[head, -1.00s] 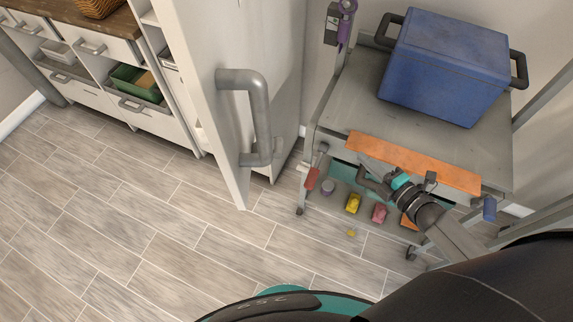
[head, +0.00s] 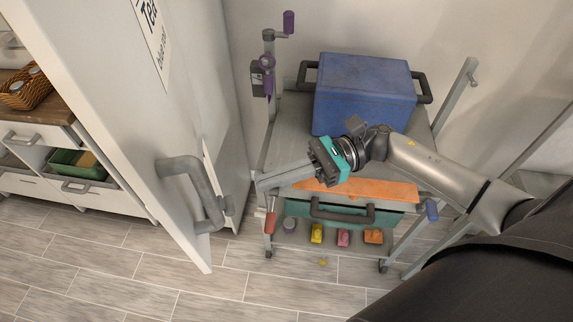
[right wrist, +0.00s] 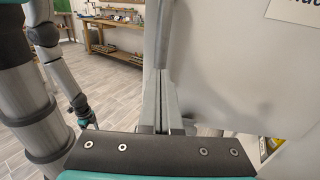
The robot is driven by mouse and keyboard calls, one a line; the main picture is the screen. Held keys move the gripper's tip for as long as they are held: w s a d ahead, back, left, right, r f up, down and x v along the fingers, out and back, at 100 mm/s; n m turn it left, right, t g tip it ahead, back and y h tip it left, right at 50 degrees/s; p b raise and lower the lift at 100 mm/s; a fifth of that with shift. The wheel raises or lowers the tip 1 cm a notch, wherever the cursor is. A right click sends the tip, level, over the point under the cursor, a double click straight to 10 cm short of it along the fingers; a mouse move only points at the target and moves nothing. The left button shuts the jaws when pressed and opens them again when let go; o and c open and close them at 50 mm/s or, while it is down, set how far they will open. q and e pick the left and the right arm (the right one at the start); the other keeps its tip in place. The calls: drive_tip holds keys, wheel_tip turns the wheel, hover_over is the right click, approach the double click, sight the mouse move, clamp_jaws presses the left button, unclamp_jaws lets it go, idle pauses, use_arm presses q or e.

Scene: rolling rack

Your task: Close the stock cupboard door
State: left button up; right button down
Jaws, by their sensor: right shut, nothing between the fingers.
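The stock cupboard door (head: 120,120) is white and stands open, with a grey bar handle (head: 188,190) on its face and a sign near its top. Its white panel also seems to fill the right of the right wrist view (right wrist: 235,70). My right gripper (head: 262,184) is shut and empty, its fingers pointing left toward the door's edge, over the rack's left side. It looks apart from the door, though contact is hard to judge. In the right wrist view its fingers (right wrist: 162,115) are together. My left gripper (right wrist: 88,120) hangs low there, too small to read.
A rolling rack (head: 285,150) stands right of the door, carrying a blue cooler box (head: 362,95) and an orange board (head: 380,191). Small coloured items sit on its lower shelf. Drawers and a green bin (head: 75,164) are at left. The tiled floor (head: 110,270) is clear.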

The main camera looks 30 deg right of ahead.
drive_tip(key=a+p, duration=0.2)
drive_tip(key=a, duration=0.6)
drive_tip(key=shift+w+a+p, duration=0.25)
drive_tip(key=shift+w+p, duration=0.05)
drive_tip(key=shift+w, duration=0.1)
drive_tip(key=shift+a, duration=0.1)
